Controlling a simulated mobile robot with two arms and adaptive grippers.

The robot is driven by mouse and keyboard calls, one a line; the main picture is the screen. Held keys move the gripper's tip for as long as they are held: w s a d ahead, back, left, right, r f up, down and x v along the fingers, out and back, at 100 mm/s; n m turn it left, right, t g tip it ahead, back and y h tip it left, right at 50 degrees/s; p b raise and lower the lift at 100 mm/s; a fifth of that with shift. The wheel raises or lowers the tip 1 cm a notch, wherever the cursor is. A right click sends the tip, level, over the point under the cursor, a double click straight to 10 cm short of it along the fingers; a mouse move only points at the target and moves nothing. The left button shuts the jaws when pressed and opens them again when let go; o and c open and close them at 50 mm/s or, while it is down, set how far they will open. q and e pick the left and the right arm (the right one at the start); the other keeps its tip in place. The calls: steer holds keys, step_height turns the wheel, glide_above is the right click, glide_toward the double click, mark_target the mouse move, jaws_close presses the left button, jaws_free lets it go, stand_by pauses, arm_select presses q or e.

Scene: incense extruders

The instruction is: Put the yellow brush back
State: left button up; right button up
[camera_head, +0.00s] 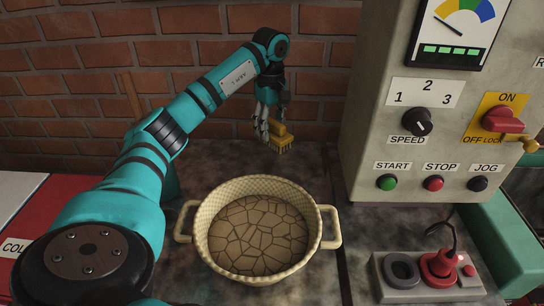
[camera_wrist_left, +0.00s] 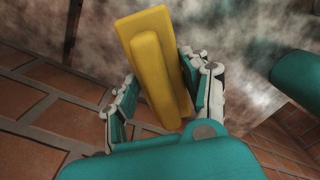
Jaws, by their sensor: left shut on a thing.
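The yellow brush (camera_head: 281,141) is at the back of the dark worktop, near the brick wall, with its bristles pointing down. My left gripper (camera_head: 265,124) is shut on it from above. I cannot tell whether the bristles touch the worktop. In the left wrist view the brush's yellow back and grip (camera_wrist_left: 152,65) show between the two fingers of my left gripper (camera_wrist_left: 160,85); its bristles are hidden there. My right gripper is not in view.
A cream two-handled basket (camera_head: 202,240) with brown cracked contents stands in front of the brush. A grey control cabinet (camera_head: 375,150) rises to the right. A brick wall (camera_head: 170,65) closes the back.

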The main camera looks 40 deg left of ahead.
mark_target(271, 144)
arm_select(q)
step_height(271, 144, down, 5)
steer(key=shift+s+d+f, duration=0.1)
steer(key=shift+f, duration=2.45)
steer(key=o, duration=1.1)
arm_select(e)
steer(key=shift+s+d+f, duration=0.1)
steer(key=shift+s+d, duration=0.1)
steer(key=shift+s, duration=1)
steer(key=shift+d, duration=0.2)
